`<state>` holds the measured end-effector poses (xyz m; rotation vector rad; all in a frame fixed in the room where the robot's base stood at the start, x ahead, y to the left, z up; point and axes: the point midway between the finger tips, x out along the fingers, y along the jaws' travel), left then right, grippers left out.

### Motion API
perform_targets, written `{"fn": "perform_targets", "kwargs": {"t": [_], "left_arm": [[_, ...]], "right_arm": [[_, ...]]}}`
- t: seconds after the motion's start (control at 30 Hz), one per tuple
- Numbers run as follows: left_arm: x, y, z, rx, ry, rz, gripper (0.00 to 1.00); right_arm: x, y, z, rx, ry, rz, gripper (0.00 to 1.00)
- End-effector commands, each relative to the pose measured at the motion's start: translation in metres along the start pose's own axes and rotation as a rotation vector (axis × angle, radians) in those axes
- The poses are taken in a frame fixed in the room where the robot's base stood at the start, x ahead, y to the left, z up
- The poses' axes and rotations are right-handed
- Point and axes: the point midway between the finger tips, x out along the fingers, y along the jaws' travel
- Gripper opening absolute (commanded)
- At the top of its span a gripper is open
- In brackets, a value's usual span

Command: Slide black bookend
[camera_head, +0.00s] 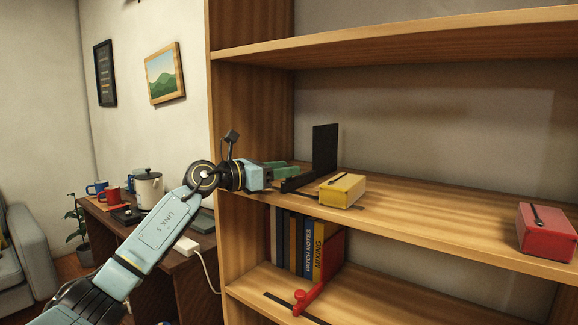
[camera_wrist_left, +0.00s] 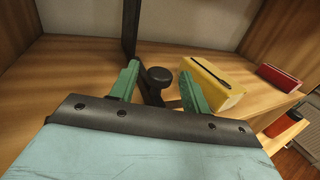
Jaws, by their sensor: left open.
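The black bookend (camera_head: 325,147) stands upright on the middle shelf, with a low arm running toward the shelf's front. In the left wrist view its upright plate (camera_wrist_left: 131,25) is at the top, and a round black knob (camera_wrist_left: 158,76) sits on its arm. My left gripper (camera_head: 284,172) is open at the bookend's near end. In the left wrist view its green fingers stand either side of the knob, with visible gaps; I cannot tell whether either touches. My right gripper is not in view.
A yellow box (camera_head: 342,191) with a black strip lies close right of the bookend, near the right finger. A red box (camera_head: 546,232) is further right; shelf between them is clear. The lower shelf holds several books (camera_head: 296,243) and a red bookend (camera_head: 329,262). The upper shelf (camera_head: 400,47) hangs above.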

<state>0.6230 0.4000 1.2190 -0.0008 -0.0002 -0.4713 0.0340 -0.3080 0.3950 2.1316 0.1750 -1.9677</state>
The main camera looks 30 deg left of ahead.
Motion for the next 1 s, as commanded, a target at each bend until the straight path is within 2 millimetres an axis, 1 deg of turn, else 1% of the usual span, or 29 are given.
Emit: {"fn": "perform_targets", "kwargs": {"t": [0.03, 0.1, 0.2, 0.5, 0.87, 1.0], "left_arm": [[0.007, 0.000, 0.001, -0.002, -0.002, 0.000, 0.47], [0.013, 0.000, 0.001, -0.001, -0.001, 0.000, 0.47], [0.018, 0.000, 0.000, 0.000, 0.000, 0.000, 0.47], [0.019, 0.000, -0.001, 0.001, 0.001, 0.000, 0.47], [0.019, 0.000, -0.001, 0.001, 0.001, 0.000, 0.00], [0.019, 0.001, -0.001, 0.001, 0.001, 0.001, 0.00]], "right_arm": [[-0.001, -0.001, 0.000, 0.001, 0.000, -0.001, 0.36], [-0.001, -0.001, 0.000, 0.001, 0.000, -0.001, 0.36], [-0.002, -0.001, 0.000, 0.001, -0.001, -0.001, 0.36], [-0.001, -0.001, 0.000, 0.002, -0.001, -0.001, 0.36], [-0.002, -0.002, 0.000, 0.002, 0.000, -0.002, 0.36], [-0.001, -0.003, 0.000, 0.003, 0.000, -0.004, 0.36]]}}
